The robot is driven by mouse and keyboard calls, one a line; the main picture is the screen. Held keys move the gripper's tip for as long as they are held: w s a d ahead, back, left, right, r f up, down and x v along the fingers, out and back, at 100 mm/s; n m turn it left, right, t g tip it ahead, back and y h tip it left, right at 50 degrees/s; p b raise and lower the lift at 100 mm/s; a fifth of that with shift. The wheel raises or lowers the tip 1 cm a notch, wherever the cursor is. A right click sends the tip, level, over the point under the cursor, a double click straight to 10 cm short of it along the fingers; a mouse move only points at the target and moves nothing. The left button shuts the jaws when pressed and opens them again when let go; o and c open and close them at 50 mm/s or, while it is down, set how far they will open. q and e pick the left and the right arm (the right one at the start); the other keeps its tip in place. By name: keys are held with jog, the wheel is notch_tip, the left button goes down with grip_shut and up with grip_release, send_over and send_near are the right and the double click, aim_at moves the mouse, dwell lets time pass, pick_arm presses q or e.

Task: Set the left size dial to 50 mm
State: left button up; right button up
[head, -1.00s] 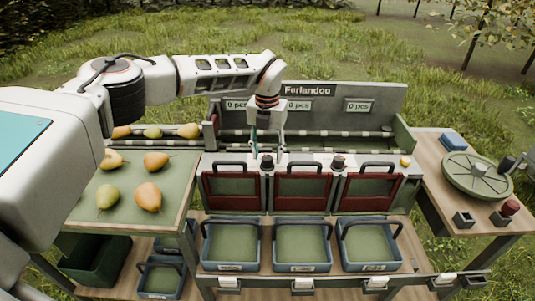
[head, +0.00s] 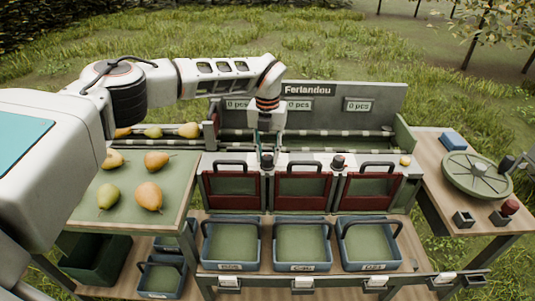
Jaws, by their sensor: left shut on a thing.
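The left size dial (head: 267,161) is a small dark knob on the front ledge of the grading machine, between the left and middle red-framed gates. My left gripper (head: 267,154) comes down from above and is shut on this dial. The fingers partly hide the knob, and its scale and setting are too small to read. A second dark dial (head: 338,161) stands between the middle and right gates. My right gripper is not in view.
Pears (head: 149,196) lie on the green table (head: 125,222) at left. Blue crates (head: 232,266) stand below the gates. At right, a side table (head: 445,215) holds a round green wheel (head: 477,175) and a red knob (head: 510,207). Displays behind the gripper read 0 pcs.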

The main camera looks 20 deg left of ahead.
aim_at(267, 157)
pick_arm(q)
jog(key=n, duration=0.4)
jog(key=shift+n+p, duration=0.3)
jog(key=shift+n, duration=0.1)
jog(key=n, duration=0.6)
jog(key=shift+n, duration=0.3)
jog(key=o, duration=1.1)
jog(key=shift+r, duration=0.1)
notch_tip(267, 157, up, 12)
jog(key=shift+f, duration=0.1)
